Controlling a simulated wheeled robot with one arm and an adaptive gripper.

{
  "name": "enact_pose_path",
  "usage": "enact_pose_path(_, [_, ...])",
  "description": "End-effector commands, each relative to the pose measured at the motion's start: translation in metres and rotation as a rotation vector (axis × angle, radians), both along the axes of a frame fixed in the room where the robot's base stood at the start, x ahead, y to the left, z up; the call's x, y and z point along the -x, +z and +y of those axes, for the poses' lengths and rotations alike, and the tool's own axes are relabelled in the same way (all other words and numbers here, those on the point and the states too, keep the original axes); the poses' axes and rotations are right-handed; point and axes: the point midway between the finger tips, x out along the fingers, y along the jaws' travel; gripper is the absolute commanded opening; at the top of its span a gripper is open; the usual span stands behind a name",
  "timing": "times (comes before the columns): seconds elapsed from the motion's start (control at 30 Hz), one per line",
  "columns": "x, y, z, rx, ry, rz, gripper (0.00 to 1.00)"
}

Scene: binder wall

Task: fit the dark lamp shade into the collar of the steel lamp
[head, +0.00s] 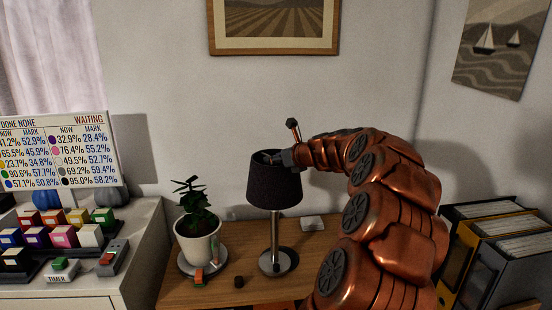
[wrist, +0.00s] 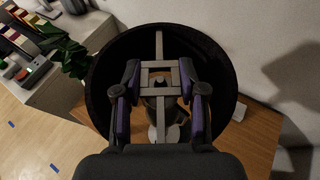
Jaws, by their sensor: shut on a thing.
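The dark lamp shade (head: 274,188) is upright over the pole of the steel lamp (head: 275,240), which stands on the wooden desk. My gripper (head: 272,158) reaches into the shade's open top from the right. In the wrist view the shade (wrist: 104,62) is a dark ring with a pale metal frame (wrist: 159,50) across it. My gripper's two purple-padded fingers (wrist: 161,98) are shut on the middle of this frame. The lamp's collar is hidden by the shade in the head view, so I cannot tell whether the shade is seated in it.
A potted plant (head: 198,235) stands close left of the lamp. A white pad (head: 313,223) lies behind right. Binders (head: 500,250) stand at the right. A cabinet with coloured blocks (head: 62,236) is at the left.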

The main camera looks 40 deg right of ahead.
Motion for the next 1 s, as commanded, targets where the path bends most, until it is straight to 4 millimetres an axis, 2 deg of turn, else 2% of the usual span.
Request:
enact_pose_path(0.9, [0.000, -0.018, 0.000, -0.001, 0.000, -0.001, 0.00])
enact_pose_path(0.93, [0.000, -0.019, 0.000, -0.001, 0.001, -0.001, 0.42])
enact_pose_path(1.0, [0.000, -0.018, 0.000, 0.000, 0.000, 0.000, 0.49])
